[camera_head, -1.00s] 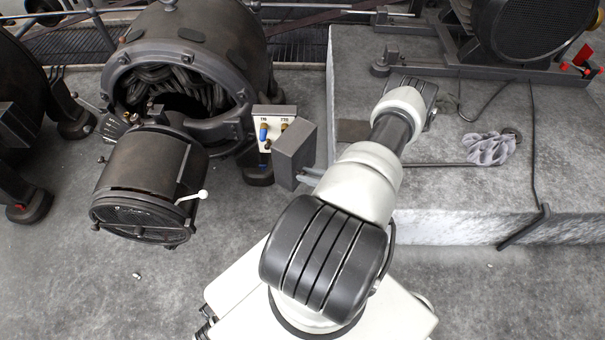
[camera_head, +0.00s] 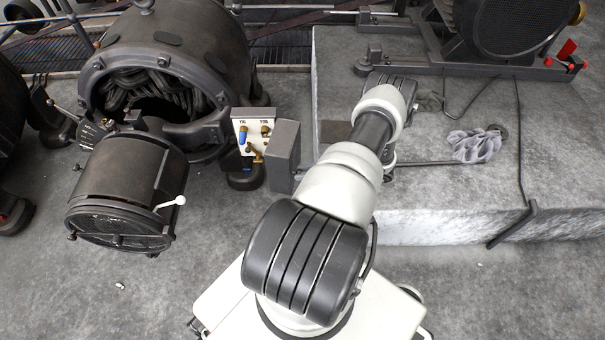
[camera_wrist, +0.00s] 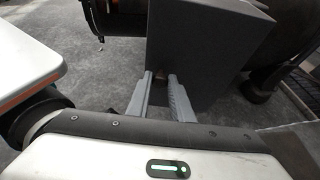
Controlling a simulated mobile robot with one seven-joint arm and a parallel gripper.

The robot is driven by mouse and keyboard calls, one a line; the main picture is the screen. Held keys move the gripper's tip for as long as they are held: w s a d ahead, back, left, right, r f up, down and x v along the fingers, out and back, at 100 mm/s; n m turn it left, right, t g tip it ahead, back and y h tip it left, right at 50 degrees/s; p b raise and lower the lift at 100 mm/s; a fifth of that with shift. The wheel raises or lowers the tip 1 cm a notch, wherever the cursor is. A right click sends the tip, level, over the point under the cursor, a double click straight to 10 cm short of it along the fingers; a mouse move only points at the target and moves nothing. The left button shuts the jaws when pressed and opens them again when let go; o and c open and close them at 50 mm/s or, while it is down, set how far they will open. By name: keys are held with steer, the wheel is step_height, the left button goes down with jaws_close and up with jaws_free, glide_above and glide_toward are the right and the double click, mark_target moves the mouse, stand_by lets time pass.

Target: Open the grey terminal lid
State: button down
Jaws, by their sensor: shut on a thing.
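The grey terminal lid (camera_head: 284,157) is a box-shaped cover standing open at the right side of the white terminal panel (camera_head: 241,128). The panel's brass terminals and a blue part show uncovered. In the wrist view the lid (camera_wrist: 205,50) is a large dark grey box straight ahead of the fingers. My gripper (camera_wrist: 158,82) is shut on the lid at its near face; the exact part between the fingertips is mostly hidden. In the head view my arm hides most of the gripper.
The dark dynamo (camera_head: 180,45) stands behind the panel, with a slatted drum (camera_head: 125,185) and white-knobbed lever in front. At right is a stone plinth (camera_head: 430,210) with a grey rag (camera_head: 475,146), cable and bar. Floor at front left is mostly clear.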

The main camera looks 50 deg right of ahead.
steer(key=shift+s, duration=0.1)
steer(key=c, duration=1.6)
jaws_free()
steer(key=p+v, duration=0.1)
steer(key=v, duration=1.6)
steer(key=shift+s+d, duration=0.15)
